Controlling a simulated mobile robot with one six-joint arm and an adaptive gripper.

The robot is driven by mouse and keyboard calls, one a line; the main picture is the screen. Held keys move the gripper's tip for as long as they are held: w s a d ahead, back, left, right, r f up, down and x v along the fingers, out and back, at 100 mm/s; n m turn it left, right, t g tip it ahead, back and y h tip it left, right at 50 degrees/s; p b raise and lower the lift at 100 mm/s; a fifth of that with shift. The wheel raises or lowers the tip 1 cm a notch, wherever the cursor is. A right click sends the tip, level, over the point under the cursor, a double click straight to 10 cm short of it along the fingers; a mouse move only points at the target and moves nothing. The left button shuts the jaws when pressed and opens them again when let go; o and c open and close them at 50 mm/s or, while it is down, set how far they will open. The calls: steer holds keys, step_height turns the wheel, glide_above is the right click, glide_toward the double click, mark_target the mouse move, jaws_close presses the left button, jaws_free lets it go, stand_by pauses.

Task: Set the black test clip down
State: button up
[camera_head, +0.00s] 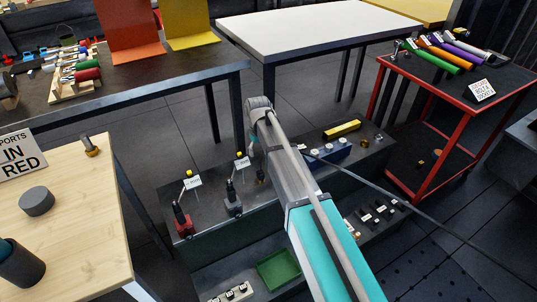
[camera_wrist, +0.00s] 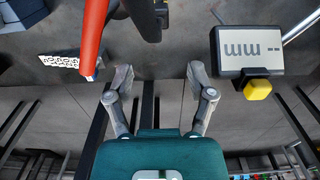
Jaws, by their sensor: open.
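My gripper (camera_wrist: 160,82) is open in the wrist view, with bare grey floor or surface showing between its fingers and nothing held. In the head view my arm hides it. A dark clip-like tool (camera_head: 233,203), likely the black test clip, stands on the dark bench, left of my arm. A red one (camera_head: 183,221) stands to its left. In the wrist view a black part (camera_wrist: 145,14) shows at the top edge, cut off, beyond the fingers; I cannot tell if it is the same clip. A red part (camera_wrist: 93,35) hangs beside it at upper left.
The dark bench (camera_head: 210,240) also holds small white cards and a yellow bar (camera_head: 342,130). A wooden table (camera_head: 80,225) is at left, a red cart (camera_head: 470,90) at right.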

steer(key=s+d+m, duration=0.3)
steer(key=s+d, duration=0.7)
steer(key=d, duration=0.3)
steer(key=s+d+m, duration=0.3)
steer(key=s+d, duration=0.7)
steer(key=d, duration=0.4)
steer(key=shift+s+d+m, duration=0.15)
steer(key=shift+d+m, duration=0.15)
steer(key=shift+m, duration=0.1)
steer(key=shift+o, duration=0.5)
steer(key=shift+a, duration=0.1)
